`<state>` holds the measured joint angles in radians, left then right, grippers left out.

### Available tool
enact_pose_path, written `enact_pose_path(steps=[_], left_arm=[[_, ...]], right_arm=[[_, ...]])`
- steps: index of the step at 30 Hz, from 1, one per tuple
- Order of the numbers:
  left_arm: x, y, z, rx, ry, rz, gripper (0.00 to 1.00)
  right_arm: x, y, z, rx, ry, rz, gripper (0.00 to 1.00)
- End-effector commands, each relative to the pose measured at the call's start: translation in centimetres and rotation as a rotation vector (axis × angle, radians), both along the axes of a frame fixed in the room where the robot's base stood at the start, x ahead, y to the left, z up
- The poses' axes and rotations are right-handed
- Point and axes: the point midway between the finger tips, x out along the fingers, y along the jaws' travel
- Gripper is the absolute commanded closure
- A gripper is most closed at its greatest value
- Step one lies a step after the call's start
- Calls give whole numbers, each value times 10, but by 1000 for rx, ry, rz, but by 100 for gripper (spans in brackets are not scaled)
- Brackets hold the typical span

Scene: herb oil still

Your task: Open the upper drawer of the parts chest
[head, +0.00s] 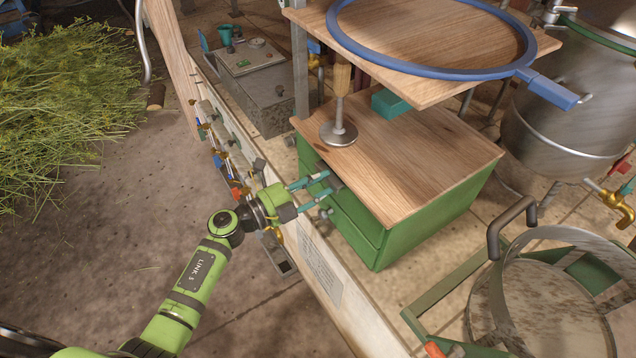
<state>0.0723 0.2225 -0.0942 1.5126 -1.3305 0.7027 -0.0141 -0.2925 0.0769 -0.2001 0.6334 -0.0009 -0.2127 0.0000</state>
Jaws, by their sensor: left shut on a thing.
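The green parts chest (425,228) with a wooden top (400,160) stands on the bench, its drawer fronts facing the lower left. My left gripper (324,184) reaches in from the left at the upper drawer front (358,207). Its teal fingers are shut on the upper drawer's handle (335,181), which they partly hide. The upper drawer looks about flush with the chest; a small gap cannot be told. A lower drawer front (354,236) is below it. My right gripper is not in view.
A metal tool with a wooden handle (339,128) stands on the chest top, beside a teal block (389,104). A steel pot (560,125) and round basket (555,295) are right.

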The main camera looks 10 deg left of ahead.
Motion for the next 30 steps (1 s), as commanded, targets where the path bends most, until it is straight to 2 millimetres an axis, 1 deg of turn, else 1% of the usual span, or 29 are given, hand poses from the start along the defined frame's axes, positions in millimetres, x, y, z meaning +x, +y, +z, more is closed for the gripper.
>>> enact_pose_path(steps=[1, 5, 11, 18, 30], left_arm=[[-2, 1, -4, 5, 6, 0, 100], [-8, 6, -5, 6, 9, 0, 100], [-25, 23, -6, 9, 12, 0, 100], [-57, 54, -7, 12, 15, -1, 100], [-107, 104, -8, 11, 14, -2, 100]], right_arm=[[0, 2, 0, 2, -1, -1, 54], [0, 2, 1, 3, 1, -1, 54], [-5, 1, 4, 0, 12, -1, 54], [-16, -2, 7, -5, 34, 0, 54], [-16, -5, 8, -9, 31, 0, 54]])
